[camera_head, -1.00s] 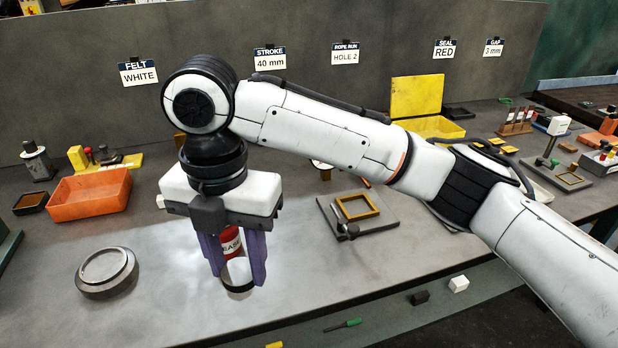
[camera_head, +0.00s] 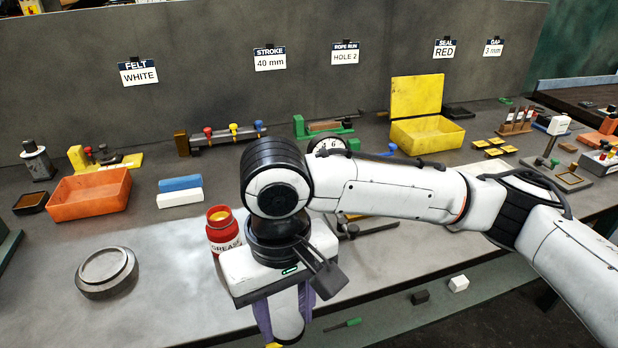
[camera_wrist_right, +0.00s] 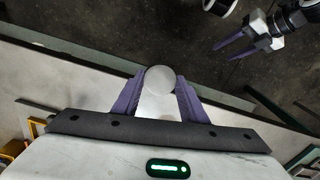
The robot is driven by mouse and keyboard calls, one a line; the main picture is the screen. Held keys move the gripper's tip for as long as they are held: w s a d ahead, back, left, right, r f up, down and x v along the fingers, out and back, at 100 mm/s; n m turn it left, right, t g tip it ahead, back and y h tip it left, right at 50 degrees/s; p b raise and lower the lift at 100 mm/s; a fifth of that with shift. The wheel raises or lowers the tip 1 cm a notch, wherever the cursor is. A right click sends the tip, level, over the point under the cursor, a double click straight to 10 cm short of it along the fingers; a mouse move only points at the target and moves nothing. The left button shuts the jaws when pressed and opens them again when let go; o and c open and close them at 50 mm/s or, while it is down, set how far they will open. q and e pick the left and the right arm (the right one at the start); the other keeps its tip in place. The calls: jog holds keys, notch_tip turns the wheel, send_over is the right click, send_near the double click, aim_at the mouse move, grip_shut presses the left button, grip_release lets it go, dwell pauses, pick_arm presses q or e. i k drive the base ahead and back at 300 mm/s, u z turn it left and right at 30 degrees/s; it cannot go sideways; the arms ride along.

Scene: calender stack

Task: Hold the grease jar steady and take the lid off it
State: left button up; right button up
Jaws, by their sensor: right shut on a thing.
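The red grease jar (camera_head: 223,233) stands on the bench with its top open and yellow grease showing inside. Its label is partly hidden by my right wrist. My right gripper (camera_head: 284,318) is in front and to the right of the jar, apart from it, near the bench's front edge. It is shut on a pale round lid (camera_head: 288,324). The lid shows as a grey-white disc (camera_wrist_right: 159,79) between the purple fingers in the right wrist view. My left gripper (camera_wrist_right: 243,46) shows only in the right wrist view, fingers apart and empty, away from the jar.
A round grey metal piece (camera_head: 106,272) lies on the bench left of the jar. An orange tray (camera_head: 90,196) and blue and white blocks (camera_head: 180,191) stand behind it. A yellow open box (camera_head: 427,131) is farther right. Bare bench lies between the metal piece and the jar.

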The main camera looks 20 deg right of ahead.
aim_at(222, 229)
jog(key=k, duration=0.5)
jog(key=z, duration=1.55)
jog(key=i, duration=1.05)
jog(key=u, duration=2.55)
jog(key=i, duration=0.5)
jog(key=u, duration=0.05)
